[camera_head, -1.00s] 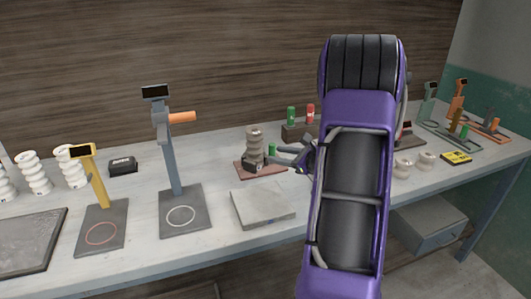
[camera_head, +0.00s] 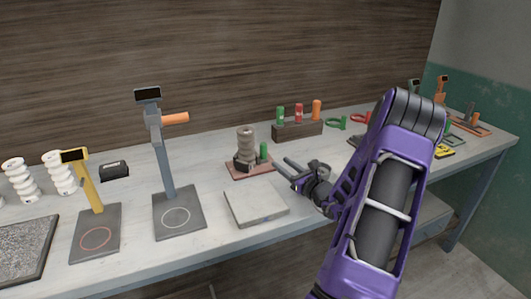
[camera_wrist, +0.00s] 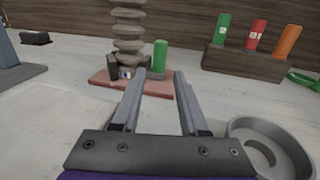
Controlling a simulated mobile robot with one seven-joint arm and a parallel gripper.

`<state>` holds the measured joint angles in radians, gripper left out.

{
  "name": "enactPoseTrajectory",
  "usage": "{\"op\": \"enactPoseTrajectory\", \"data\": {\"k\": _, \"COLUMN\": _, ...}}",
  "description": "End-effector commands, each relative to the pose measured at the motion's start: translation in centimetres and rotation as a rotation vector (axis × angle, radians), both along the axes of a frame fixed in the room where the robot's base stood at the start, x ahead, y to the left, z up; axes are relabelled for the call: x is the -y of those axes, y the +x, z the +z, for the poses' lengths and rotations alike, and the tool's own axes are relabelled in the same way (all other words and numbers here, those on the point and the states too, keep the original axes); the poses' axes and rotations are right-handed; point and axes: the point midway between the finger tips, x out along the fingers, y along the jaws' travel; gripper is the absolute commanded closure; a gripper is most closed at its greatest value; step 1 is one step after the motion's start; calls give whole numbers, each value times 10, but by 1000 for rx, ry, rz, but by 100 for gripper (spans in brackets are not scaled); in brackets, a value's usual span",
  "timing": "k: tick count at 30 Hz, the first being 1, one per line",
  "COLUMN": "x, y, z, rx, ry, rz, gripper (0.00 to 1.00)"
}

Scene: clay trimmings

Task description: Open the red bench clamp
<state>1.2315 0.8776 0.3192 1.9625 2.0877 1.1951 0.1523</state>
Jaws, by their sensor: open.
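The red bench clamp has a flat reddish base (camera_head: 240,173) on the bench, with dark jaws around the foot of an upright ribbed grey-brown piece (camera_head: 246,145). A green upright handle (camera_head: 264,151) stands at its right side. In the wrist view the base (camera_wrist: 105,80), ribbed piece (camera_wrist: 129,30) and green handle (camera_wrist: 160,57) are ahead. My gripper (camera_head: 281,167) is open and empty, to the right of the clamp and apart from it. In the wrist view the handle shows between and beyond the two fingertips (camera_wrist: 160,78).
A flat grey plate (camera_head: 255,204) lies in front of the clamp. A dark rack (camera_head: 297,130) with green, red and orange cylinders stands behind it. A round grey dish (camera_wrist: 270,140) is close by my gripper's right. Grey (camera_head: 178,212) and yellow stands are at left.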

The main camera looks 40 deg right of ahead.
Motion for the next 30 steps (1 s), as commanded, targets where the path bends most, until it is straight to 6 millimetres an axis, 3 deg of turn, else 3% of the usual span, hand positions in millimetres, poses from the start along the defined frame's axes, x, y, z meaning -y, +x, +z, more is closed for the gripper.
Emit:
{"op": "enactPoseTrajectory", "data": {"k": 6, "x": 1, "y": 49, "z": -1, "rx": 0, "ry": 0, "rz": 2, "gripper": 57}}
{"op": "enactPoseTrajectory", "data": {"k": 13, "x": 3, "y": 88, "z": -1, "rx": 0, "ry": -1, "rz": 2, "gripper": 57}}
{"op": "enactPoseTrajectory", "data": {"k": 18, "x": 4, "y": 101, "z": -1, "rx": -1, "ry": 1, "rz": 0, "gripper": 57}}
{"op": "enactPoseTrajectory", "data": {"k": 27, "x": 4, "y": 104, "z": 0, "rx": -1, "ry": 1, "rz": -1, "gripper": 57}}
{"op": "enactPoseTrajectory", "data": {"k": 30, "x": 4, "y": 104, "z": 0, "rx": -1, "ry": 0, "rz": 0, "gripper": 71}}
